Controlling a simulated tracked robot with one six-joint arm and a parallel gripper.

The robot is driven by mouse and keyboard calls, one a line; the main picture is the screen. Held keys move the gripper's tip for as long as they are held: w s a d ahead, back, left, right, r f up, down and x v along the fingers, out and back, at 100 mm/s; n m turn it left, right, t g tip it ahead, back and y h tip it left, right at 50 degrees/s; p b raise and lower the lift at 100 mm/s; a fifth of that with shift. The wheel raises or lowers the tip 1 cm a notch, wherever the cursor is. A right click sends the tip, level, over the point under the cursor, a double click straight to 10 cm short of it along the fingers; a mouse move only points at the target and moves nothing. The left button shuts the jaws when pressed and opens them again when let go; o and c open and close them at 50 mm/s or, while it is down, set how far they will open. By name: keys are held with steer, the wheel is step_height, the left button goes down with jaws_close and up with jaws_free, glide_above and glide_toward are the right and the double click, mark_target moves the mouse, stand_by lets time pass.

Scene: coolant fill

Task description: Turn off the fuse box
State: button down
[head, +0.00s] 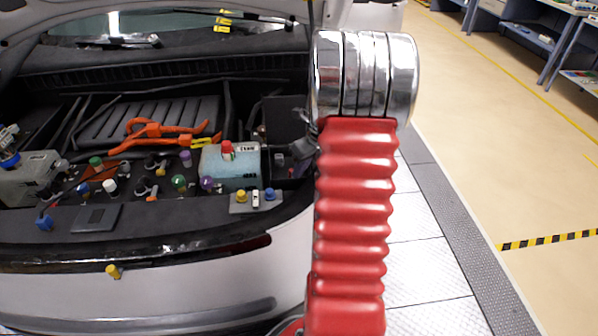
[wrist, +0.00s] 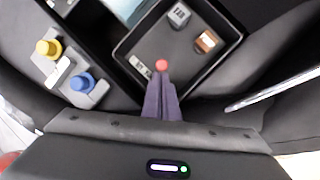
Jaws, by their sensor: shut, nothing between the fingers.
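An open black box (wrist: 197,83), which looks like the fuse box, lies under my gripper in the wrist view. It holds a grey block (wrist: 179,15), a brown-orange block (wrist: 206,41) and a small white label whose text I cannot read. A round red button-like piece (wrist: 162,65) shows right at the tips of my gripper (wrist: 162,78). The dark fingers are shut with nothing between them. I cannot tell whether they touch the red piece. In the head view my gripper (head: 301,150) is over the right side of the engine bay, and my arm hides part of that area.
A pale blue tank (head: 232,170) with a red cap stands left of the box. A grey plate with a yellow knob (wrist: 46,48), a blue knob (wrist: 82,81) and a white lever (wrist: 60,72) sits nearby. Orange cables (head: 165,130) and several coloured caps lie farther left.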

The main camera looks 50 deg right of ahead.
steer(key=shift+w+a+r, duration=0.15)
steer(key=shift+a, duration=0.05)
steer(key=shift+w+a, duration=0.2)
steer(key=shift+r, duration=0.1)
stand_by(0.3)
steer(key=shift+r, duration=0.75)
steer(key=a+r, duration=0.3)
steer(key=r, duration=0.6)
steer(key=shift+r, duration=0.15)
steer(key=shift+a, duration=0.15)
stand_by(0.5)
